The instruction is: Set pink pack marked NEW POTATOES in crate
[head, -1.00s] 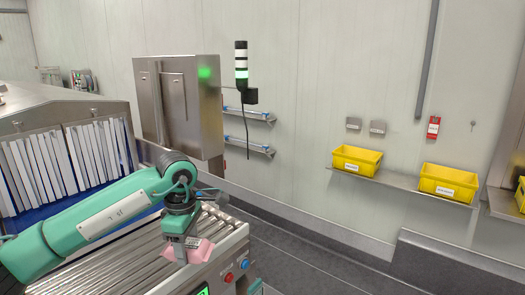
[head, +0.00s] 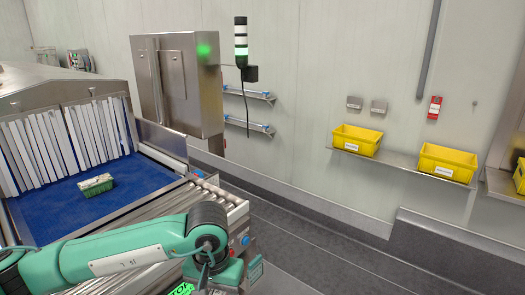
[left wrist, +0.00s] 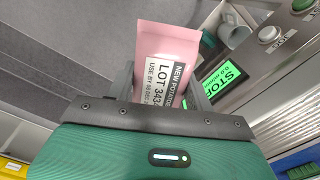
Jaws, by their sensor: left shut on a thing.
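The pink pack (left wrist: 167,45) shows in the left wrist view, with a white label reading NEW POTATOES and a lot number. My left gripper (left wrist: 163,82) is shut on it, one finger on each side, and the pack sticks out past the fingers. In the head view the pack and the fingers are hidden or below the picture; only my left arm shows at the bottom. Yellow crates stand on wall shelves: one (head: 345,146) left, one (head: 432,166) right of it, and part of another (head: 520,178) at the right edge. Their labels are too small to read. My right gripper is not in view.
A green pack with a pale top (head: 97,186) lies on the blue belt (head: 140,175) before the strip curtain. The roller conveyor (head: 150,207) ends near a control panel with buttons and a green STOP screen (left wrist: 228,78). The floor (head: 330,240) before the shelves looks clear.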

